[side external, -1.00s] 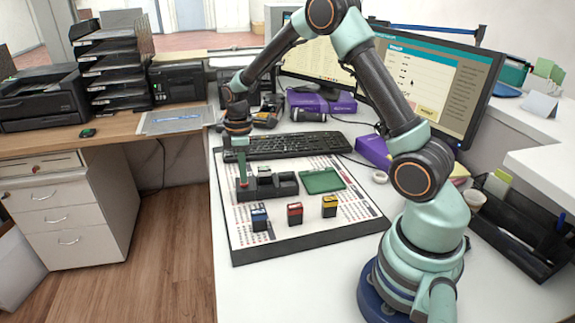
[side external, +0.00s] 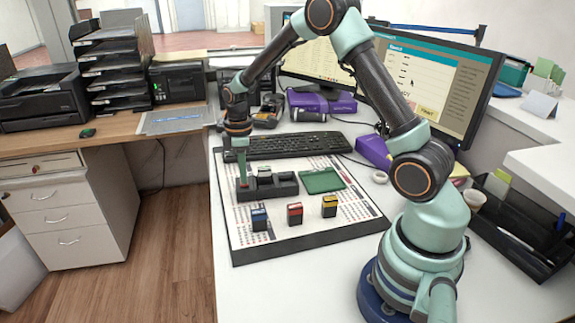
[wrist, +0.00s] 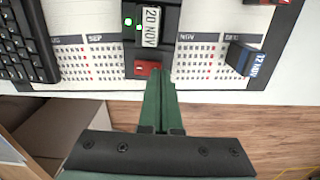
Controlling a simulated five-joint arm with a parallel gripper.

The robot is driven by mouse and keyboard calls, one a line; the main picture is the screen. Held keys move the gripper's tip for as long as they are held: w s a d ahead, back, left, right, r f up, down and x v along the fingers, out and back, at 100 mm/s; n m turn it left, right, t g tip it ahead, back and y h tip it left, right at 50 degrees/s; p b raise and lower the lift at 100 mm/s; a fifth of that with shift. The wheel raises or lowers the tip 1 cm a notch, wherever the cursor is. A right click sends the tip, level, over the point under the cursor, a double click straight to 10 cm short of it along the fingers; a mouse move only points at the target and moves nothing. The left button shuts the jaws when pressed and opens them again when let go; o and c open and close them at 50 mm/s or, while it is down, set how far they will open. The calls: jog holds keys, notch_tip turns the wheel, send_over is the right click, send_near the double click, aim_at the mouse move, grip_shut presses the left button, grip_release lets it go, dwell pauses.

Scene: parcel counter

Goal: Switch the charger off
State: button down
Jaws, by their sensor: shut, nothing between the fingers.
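The charger (side external: 284,186) is a long black block with bays, lying on the printed mat. In the wrist view, its near end (wrist: 171,53) carries a red switch (wrist: 146,68), and two small green lights glow beside a block labelled "20 NOV" (wrist: 152,26) in a bay. My gripper (wrist: 158,80) is shut and empty, with its green fingertips at the right lower edge of the red switch; I cannot tell whether they touch it. In the side view my gripper (side external: 242,176) points down at the charger's left end.
Blue (side external: 259,219), red (side external: 295,214) and yellow (side external: 330,206) blocks stand on the mat (side external: 281,239) in front of the charger. A green tray (side external: 322,181) lies to its right. A keyboard (side external: 287,145) is behind.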

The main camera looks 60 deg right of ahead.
jog(key=shift+f, duration=0.55)
dwell(0.4)
jog(key=shift+w+r, duration=0.1)
jog(key=shift+r, duration=2.05)
dwell(1.1)
jog(key=shift+r, duration=2.05)
dwell(1.1)
